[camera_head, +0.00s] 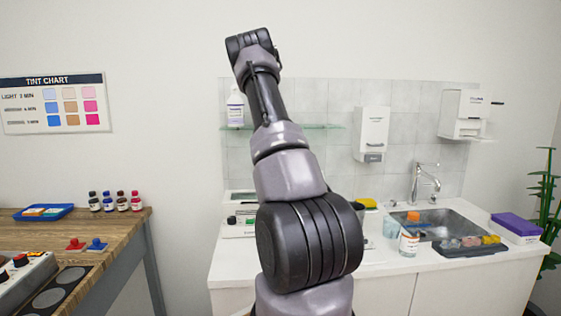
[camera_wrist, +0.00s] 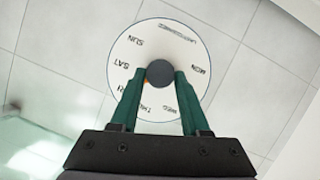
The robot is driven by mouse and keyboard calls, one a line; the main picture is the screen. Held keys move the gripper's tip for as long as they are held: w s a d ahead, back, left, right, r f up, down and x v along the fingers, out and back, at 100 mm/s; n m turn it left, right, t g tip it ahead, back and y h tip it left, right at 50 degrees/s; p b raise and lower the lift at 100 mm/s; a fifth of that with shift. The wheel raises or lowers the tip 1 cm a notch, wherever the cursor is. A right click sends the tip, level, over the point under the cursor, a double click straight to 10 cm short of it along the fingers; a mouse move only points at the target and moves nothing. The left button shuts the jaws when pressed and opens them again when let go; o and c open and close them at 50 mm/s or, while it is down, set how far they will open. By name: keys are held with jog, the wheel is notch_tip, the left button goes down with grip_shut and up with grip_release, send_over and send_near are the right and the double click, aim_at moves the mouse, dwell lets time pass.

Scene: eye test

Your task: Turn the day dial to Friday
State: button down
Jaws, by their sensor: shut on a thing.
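The day dial (camera_wrist: 124,45) is a round white disc on the tiled wall in the wrist view. SUN, SAT, MON, WED and THU can be read around its rim; a label between SAT and THU is mostly hidden by my left finger. A dark grey round knob (camera_wrist: 160,72) is at its centre. My gripper (camera_wrist: 164,78) has its two green fingers on either side of the knob, shut on it. A small orange mark shows at the knob's lower left, partly hidden, so its exact pointing is unclear. In the head view the dial and my fingers are hidden.
A glass shelf (camera_head: 310,127) with a white bottle (camera_head: 235,108) is on the tiled wall beside my arm. A dispenser (camera_head: 371,134) hangs to the right. Below are a white counter (camera_head: 384,262), a sink (camera_head: 455,222) and an orange-capped bottle (camera_head: 409,240). A wooden table (camera_head: 105,232) stands left.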

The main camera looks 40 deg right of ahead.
jog(key=shift+c, duration=2)
grip_release()
jog(key=v, duration=1)
jog(key=shift+s+a, duration=0.25)
jog(key=shift+a, duration=0.05)
jog(key=shift+r, duration=0.1)
